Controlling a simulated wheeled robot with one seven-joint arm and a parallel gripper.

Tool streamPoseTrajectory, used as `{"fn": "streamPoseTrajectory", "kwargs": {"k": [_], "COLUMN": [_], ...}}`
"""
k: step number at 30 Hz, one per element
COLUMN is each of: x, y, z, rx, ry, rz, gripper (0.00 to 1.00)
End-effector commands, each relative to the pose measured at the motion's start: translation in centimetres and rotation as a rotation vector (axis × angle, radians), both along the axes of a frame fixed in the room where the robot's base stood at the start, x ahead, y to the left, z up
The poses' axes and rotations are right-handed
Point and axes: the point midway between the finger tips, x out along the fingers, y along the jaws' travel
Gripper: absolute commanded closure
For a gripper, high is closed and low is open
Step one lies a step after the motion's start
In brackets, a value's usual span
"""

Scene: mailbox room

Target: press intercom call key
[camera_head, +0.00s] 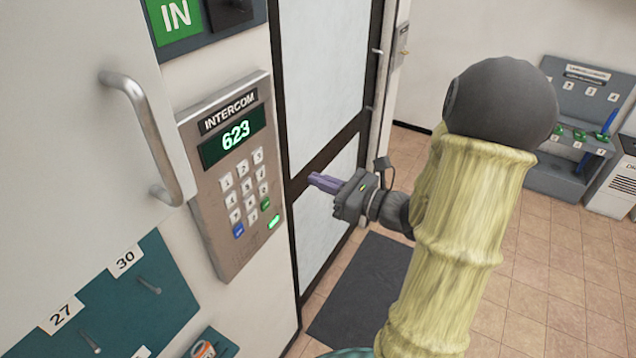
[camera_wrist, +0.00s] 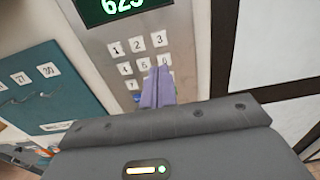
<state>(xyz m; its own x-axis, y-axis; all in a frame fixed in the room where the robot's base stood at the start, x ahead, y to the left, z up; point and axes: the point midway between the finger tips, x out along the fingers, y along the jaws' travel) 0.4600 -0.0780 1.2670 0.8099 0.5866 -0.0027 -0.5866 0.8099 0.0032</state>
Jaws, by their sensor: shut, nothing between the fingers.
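The intercom (camera_head: 230,170) is a grey metal panel on the wall at the left of the head view, with a green display (camera_head: 234,136) reading 623. Its keypad (camera_head: 245,190) has white number keys. Below them are a blue key (camera_head: 238,230), a green key (camera_head: 265,203) and a lit green key (camera_head: 274,222). My gripper (camera_head: 314,181) is shut and empty, its purple fingers pointing left toward the panel, seemingly apart from it. In the wrist view the fingers (camera_wrist: 157,88) cover the lower keypad; the keys 1 to 5 (camera_wrist: 135,45) show above and beside them.
A cabinet door with a metal handle (camera_head: 145,135) stands left of the intercom. A teal key board (camera_head: 120,310) with hooks is below. A framed door (camera_head: 325,80) is to the right, with a dark mat (camera_head: 370,285) on the tiled floor.

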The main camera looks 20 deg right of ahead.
Motion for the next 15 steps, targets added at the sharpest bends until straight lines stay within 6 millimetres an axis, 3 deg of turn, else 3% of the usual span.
{"fn": "streamPoseTrajectory", "kwargs": {"k": [4, 8, 12, 15], "x": [-0.4, -2.0, -5.7, -8.8], "y": [1.5, 5.2, 9.9, 11.7], "z": [-0.5, -2.0, -4.9, -7.1], "rx": [-0.039, -0.163, -0.401, -0.607], "ry": [0.017, 0.062, 0.108, 0.116], "rz": [0.056, 0.215, 0.487, 0.689], "gripper": [1.00, 1.00, 1.00, 1.00]}}
